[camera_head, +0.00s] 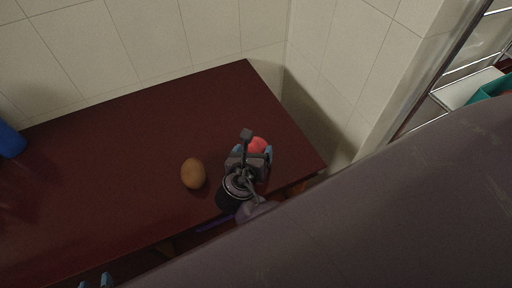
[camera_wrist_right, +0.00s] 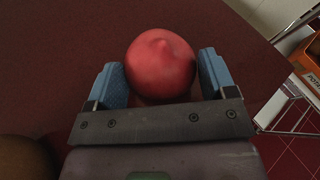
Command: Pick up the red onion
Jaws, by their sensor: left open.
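The red onion (camera_wrist_right: 160,64) is a round, pinkish-red bulb on the dark red table (camera_head: 120,130). It shows partly behind my right gripper in the head view (camera_head: 257,145). My right gripper (camera_wrist_right: 162,76) is over it, with one blue finger on each side. The fingers look very close to the onion's sides, but I cannot tell whether they touch it. My left gripper (camera_head: 96,281) is open and empty, with only its blue fingertips showing at the bottom left of the head view.
A brown, egg-shaped item (camera_head: 193,173) lies on the table just left of my right gripper. A blue object (camera_head: 10,140) stands at the far left. Tiled walls (camera_head: 150,40) bound the back and right. The middle left of the table is clear.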

